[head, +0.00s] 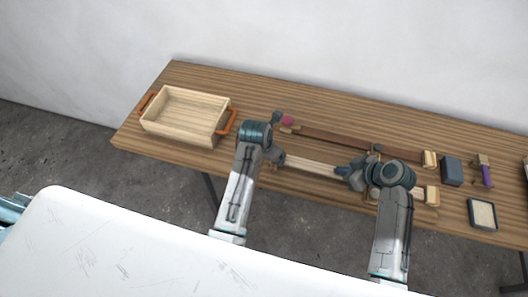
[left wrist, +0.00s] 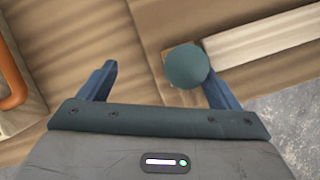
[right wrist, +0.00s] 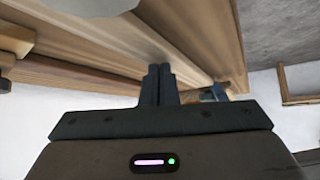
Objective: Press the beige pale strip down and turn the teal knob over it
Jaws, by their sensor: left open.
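The beige pale strip (head: 308,167) lies along the front of the table, between my two grippers in the head view. It also shows at the upper right of the left wrist view (left wrist: 265,36). The round teal knob (left wrist: 186,66) stands by the strip's left end. My left gripper (left wrist: 160,80) is open above that end; the knob lies between its fingers, close to the right one. In the head view my left gripper largely hides this spot. My right gripper (head: 348,172) is low at the strip's right part, its fingers (right wrist: 159,84) shut together. Whether they touch the strip is unclear.
A dark brown strip (head: 335,138) with a pink knob (head: 287,120) lies behind. A wooden tray (head: 180,133) with orange handles stands left. A blue-grey block (head: 451,170), a purple piece (head: 487,176) and a dark-rimmed tray (head: 471,214) are at right.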

